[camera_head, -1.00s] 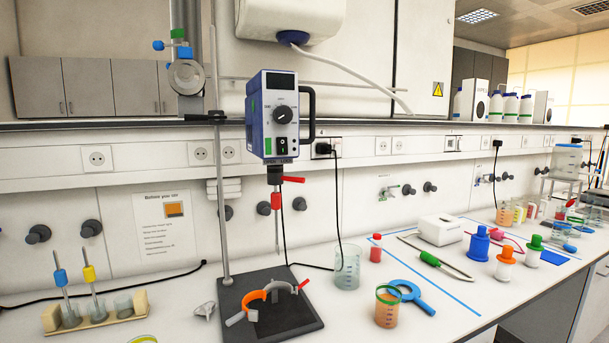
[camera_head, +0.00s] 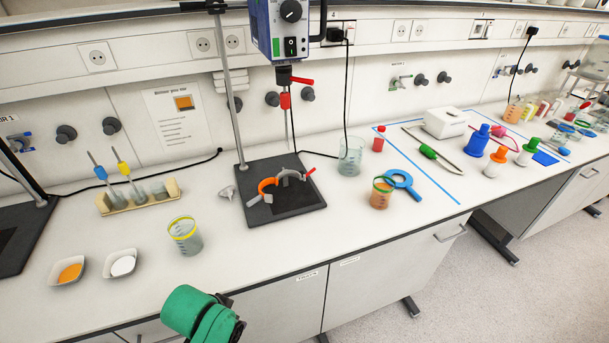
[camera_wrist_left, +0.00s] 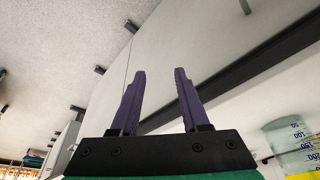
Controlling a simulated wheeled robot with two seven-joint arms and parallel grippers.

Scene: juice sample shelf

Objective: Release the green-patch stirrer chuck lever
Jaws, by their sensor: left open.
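The overhead stirrer (camera_head: 288,27) is blue and white with a green patch on its lower front, and its top is cut off. Its black chuck (camera_head: 284,75) has a red lever (camera_head: 301,81) sticking out to the right. A red collar (camera_head: 285,101) sits on the shaft below. My left gripper (camera_wrist_left: 158,75) shows in the left wrist view with two purple fingers apart and nothing between them. In the head view only a green and black arm part of mine shows at the bottom edge, well below and left of the stirrer. My right gripper is not seen.
The stirrer stands over a black base plate (camera_head: 253,208) with an orange-and-grey clamp ring (camera_head: 268,187). The front bench strip is mostly clear.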

